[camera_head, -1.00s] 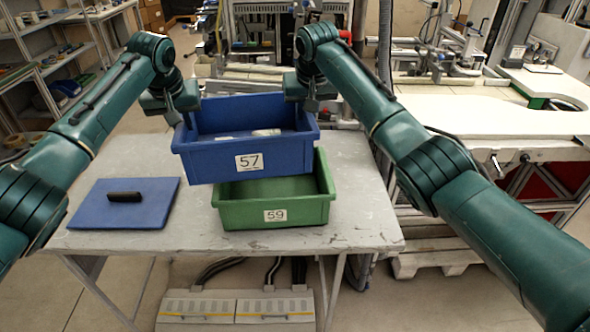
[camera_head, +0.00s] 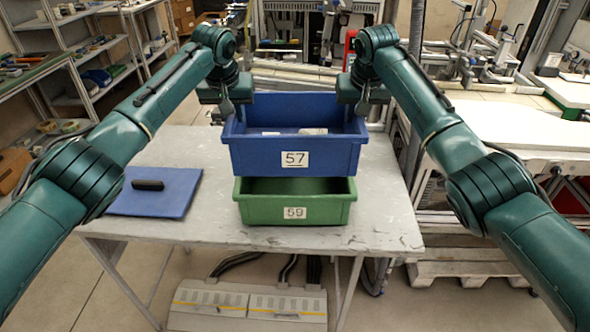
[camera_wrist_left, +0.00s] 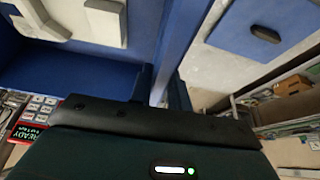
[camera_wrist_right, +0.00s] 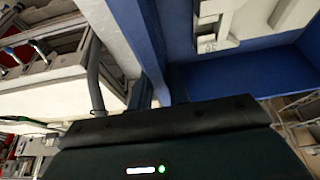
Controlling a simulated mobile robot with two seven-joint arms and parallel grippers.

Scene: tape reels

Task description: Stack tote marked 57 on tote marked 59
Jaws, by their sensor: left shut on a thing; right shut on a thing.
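The blue tote marked 57 (camera_head: 335,160) hangs level over the green tote marked 59 (camera_head: 260,213), with pale items inside it. A strip of the green tote's inside shows below it; I cannot tell whether they touch. The green tote stands on the grey table (camera_head: 370,225). My left gripper (camera_head: 227,108) is shut on the blue tote's left wall, also seen in the left wrist view (camera_wrist_left: 183,30). My right gripper (camera_head: 362,106) is shut on its right wall, also seen in the right wrist view (camera_wrist_right: 140,40). The green tote's rear is hidden.
A blue panel (camera_head: 175,203) with a black handle (camera_head: 148,185) lies on the table left of the totes. Shelves (camera_head: 95,75) stand at the far left. A white-topped bench (camera_head: 500,140) is at the right. The table's front edge is close to the green tote.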

